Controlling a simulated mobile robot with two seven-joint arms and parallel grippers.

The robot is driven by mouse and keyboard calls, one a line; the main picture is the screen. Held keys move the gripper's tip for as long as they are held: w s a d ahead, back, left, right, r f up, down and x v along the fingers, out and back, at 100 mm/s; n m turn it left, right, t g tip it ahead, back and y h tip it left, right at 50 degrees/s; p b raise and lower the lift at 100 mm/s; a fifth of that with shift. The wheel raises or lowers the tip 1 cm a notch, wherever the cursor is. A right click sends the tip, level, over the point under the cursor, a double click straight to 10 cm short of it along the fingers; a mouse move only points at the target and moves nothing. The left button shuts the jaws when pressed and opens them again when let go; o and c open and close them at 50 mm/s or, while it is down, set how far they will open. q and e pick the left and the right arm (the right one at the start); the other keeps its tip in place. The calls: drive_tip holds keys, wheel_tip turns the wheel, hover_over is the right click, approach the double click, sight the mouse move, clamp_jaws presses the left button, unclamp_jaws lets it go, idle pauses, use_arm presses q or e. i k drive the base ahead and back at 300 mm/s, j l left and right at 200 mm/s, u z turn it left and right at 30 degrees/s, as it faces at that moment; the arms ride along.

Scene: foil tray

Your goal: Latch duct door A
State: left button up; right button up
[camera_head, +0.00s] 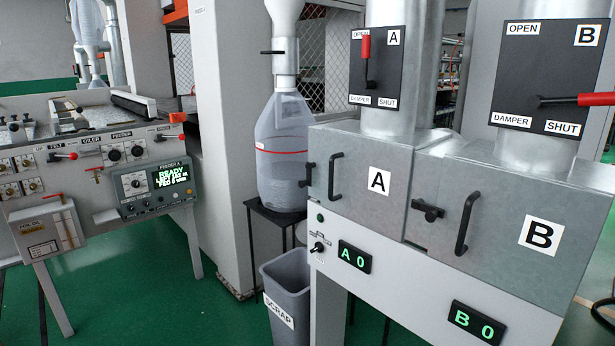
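Duct door A (356,188) is a grey metal panel with a white "A" label, on the left of the duct housing. It looks shut, with no gap that I can make out. It has a black bar handle (334,177). A small black latch (309,174) sits at its left edge; I cannot tell whether it is engaged. Neither of my grippers is in view.
Door B (490,225) stands to the right with its own latch (428,209) and handle (466,223). Damper A's red lever (366,47) points up toward OPEN. A scrap bin (290,292) and clear hopper bottle (285,150) stand left of door A.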

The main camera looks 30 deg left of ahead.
sight(309, 167)
drive_tip(key=i+j+z, duration=0.1)
drive_tip(key=i+j, duration=0.25)
drive_tip(key=j, duration=0.3)
drive_tip(key=i+j+z, duration=0.15)
drive_tip(key=j, duration=0.2)
drive_tip(key=i+j, duration=0.2)
drive_tip(key=i+j+z, duration=0.15)
drive_tip(key=j, duration=0.3)
drive_tip(key=i+j, duration=0.15)
drive_tip(key=j, duration=0.25)
drive_tip(key=i+j+z, duration=0.15)
drive_tip(key=j, duration=0.2)
drive_tip(key=i+j, duration=0.1)
drive_tip(key=j, duration=0.3)
drive_tip(key=z, duration=0.05)
